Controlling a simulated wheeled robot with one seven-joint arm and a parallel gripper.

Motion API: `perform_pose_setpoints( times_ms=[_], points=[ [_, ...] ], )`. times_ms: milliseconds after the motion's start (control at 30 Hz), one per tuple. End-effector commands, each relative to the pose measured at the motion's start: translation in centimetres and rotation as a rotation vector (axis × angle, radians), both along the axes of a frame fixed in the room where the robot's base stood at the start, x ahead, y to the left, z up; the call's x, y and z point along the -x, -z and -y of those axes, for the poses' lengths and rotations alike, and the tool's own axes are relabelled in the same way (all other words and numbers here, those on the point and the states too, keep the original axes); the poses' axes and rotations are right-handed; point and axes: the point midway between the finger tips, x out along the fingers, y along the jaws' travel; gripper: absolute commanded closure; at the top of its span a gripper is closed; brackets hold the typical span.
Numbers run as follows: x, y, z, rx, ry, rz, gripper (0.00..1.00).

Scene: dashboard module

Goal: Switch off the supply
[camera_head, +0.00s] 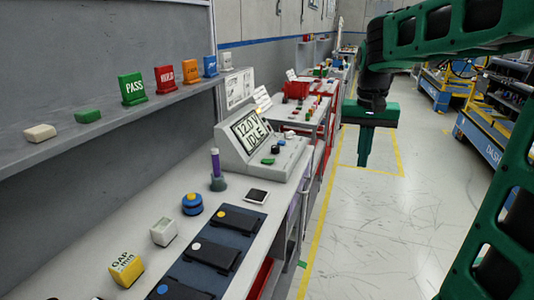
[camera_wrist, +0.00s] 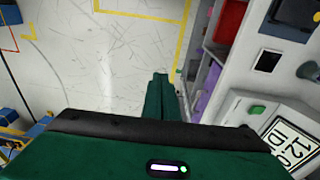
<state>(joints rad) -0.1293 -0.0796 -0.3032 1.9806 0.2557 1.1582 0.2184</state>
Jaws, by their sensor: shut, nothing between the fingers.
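The supply (camera_head: 234,152) is a light grey sloped console on the bench, and its display (camera_head: 250,129) reads "12.0 V IDLE". On its front are a green button (camera_head: 268,161), a dark knob or button with a red part (camera_head: 276,149), and more small controls behind. In the wrist view the display (camera_wrist: 291,143) and the green button (camera_wrist: 257,109) show at the lower right; the other controls are out of sight there. My gripper (camera_head: 363,163) points down over the floor, right of the supply and apart from it. Its green fingers (camera_wrist: 161,78) are together and empty.
A shelf (camera_head: 60,148) with coloured tags runs along the left wall. The floor (camera_head: 400,220) is clear.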

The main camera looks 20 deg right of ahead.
Motion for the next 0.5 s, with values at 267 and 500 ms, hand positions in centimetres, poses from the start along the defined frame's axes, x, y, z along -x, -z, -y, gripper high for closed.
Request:
perform_pose_setpoints(
  times_ms=[267, 500],
  points=[
    [-14.2, -3.0, -7.8, 0.076, 0.011, 0.059, 1.00],
    [-22.0, -4.1, -16.4, 0.121, 0.008, 0.124, 1.00]
  ],
)
